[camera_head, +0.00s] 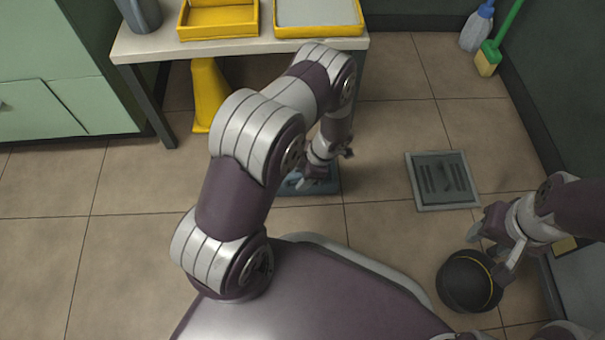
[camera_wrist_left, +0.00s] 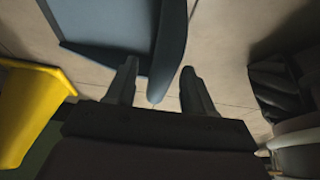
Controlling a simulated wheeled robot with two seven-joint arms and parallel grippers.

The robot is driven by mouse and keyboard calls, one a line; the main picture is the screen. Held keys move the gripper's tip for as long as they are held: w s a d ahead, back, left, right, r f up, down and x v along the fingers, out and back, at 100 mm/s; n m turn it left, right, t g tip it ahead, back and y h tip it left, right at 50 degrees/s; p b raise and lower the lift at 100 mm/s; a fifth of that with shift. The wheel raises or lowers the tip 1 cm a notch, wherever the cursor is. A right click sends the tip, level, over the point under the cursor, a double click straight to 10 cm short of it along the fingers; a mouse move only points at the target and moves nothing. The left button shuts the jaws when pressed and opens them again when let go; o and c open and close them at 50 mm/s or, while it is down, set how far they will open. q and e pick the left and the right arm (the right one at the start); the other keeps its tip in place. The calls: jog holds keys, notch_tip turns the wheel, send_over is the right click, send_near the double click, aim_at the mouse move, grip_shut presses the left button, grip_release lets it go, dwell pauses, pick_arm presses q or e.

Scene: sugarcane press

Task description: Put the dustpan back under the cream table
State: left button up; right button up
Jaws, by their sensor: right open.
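The blue-grey dustpan (camera_head: 325,187) lies on the tiled floor in front of the cream table (camera_head: 250,46), partly hidden by my left arm and gripper. In the left wrist view the dustpan (camera_wrist_left: 105,25) fills the upper left. Its long raised part, ending in a rounded tip, reaches toward the gap between my left fingers. My left gripper (camera_head: 316,176) is at the dustpan; its fingers (camera_wrist_left: 158,92) are apart, with clear space beside the tip. My right gripper (camera_head: 494,250) is open at the rim of a dark round bowl (camera_head: 466,284); I cannot tell whether it touches.
A yellow stand (camera_head: 207,92) is beneath the table and also shows in the left wrist view (camera_wrist_left: 28,108). Yellow trays (camera_head: 218,20) and a grey jug (camera_head: 140,14) are on the table. A floor drain (camera_head: 442,181) lies right of the dustpan. A green-handled broom (camera_head: 490,55) leans in the corner.

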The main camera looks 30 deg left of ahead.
pick_arm(q)
jog(key=shift+r+p, duration=0.35)
jog(key=shift+r, duration=0.05)
jog(key=w+d+r+m+p, duration=0.1)
jog(key=r+m+p, duration=0.1)
jog(key=r, duration=0.4)
jog(key=w+d+r+m+h+p, duration=0.1)
jog(key=d+r+p, duration=0.15)
jog(key=r, duration=0.25)
jog(key=w+d+r+m+p, duration=0.1)
jog(key=r+m+p, duration=0.15)
jog(key=r, duration=0.35)
jog(key=s+r+m+t+h, duration=0.1)
jog(key=s+r+m+t, duration=0.1)
jog(key=s+r+m, duration=0.4)
jog(key=s+r+m+t+h, duration=0.1)
jog(key=s+r+m, duration=0.5)
jog(key=r+m, duration=0.5)
jog(key=shift+d+r+m+t+h, duration=0.2)
jog(key=shift+d+m+t+h, duration=0.2)
jog(key=shift+m, duration=0.65)
jog(key=shift+r, duration=0.1)
